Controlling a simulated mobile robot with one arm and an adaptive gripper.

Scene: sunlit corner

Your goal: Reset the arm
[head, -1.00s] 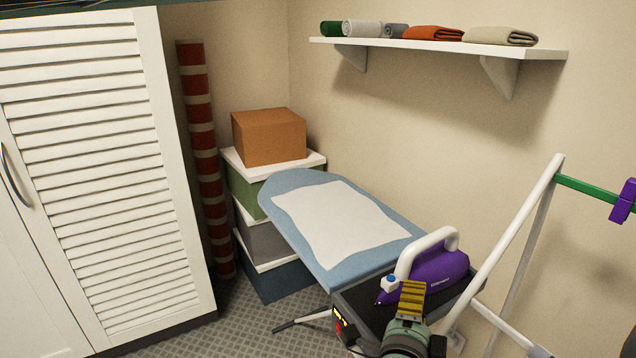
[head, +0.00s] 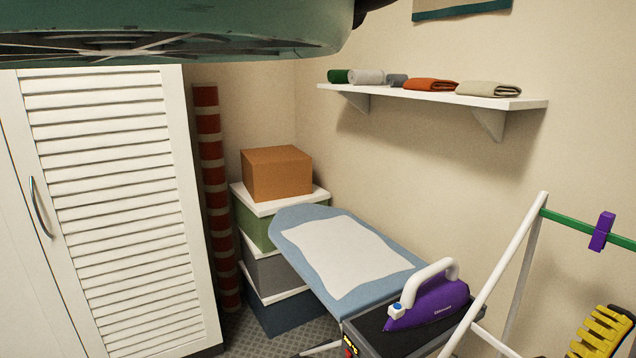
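My gripper (head: 604,334) shows only in part at the lower right corner of the head view, as a ribbed yellow finger with black behind it. The rest of it is cut off by the frame edge, so I cannot tell whether it is open or shut. I see nothing held in the visible part. It is to the right of the purple iron (head: 430,304) and apart from it.
The iron rests on a dark stand at the near end of the blue ironing board (head: 290,218). A white drying rack (head: 497,270) with a green bar (head: 570,226) stands at right. Stacked boxes (head: 277,173), a striped roll (head: 210,150) and a louvred cabinet (head: 110,200) stand left. A wall shelf (head: 430,96) holds folded cloths.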

